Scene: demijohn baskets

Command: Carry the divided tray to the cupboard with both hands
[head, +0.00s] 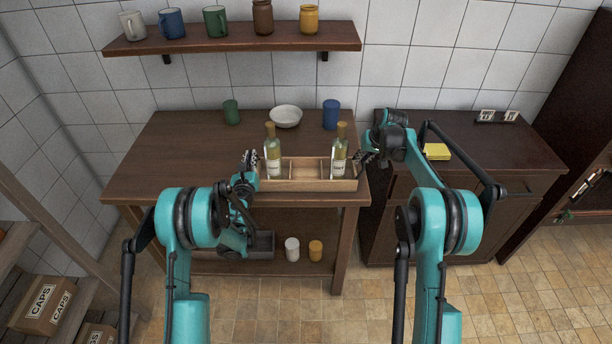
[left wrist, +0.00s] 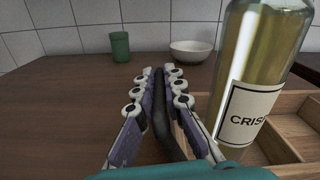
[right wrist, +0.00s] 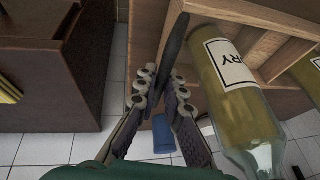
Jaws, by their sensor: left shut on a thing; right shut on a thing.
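The divided tray (head: 310,186) is light wood with several compartments and is at the right end of the wooden table (head: 165,165). I cannot tell whether it touches the tabletop. One bottle (head: 273,155) stands upright in its left part and another bottle (head: 340,152) in its right part. My left gripper (head: 254,160) is shut on the tray's left end; a dark handle lies between its fingers in the left wrist view (left wrist: 158,85). My right gripper (head: 368,158) is shut on the right end, with a dark handle between its fingers in the right wrist view (right wrist: 165,85).
A dark cupboard (head: 455,200) stands right of the table across a narrow gap. A yellow block (head: 436,151) and a small labelled holder (head: 497,116) are on its top. A green cup (head: 231,112), white bowl (head: 286,117) and blue cup (head: 331,115) stand behind the tray.

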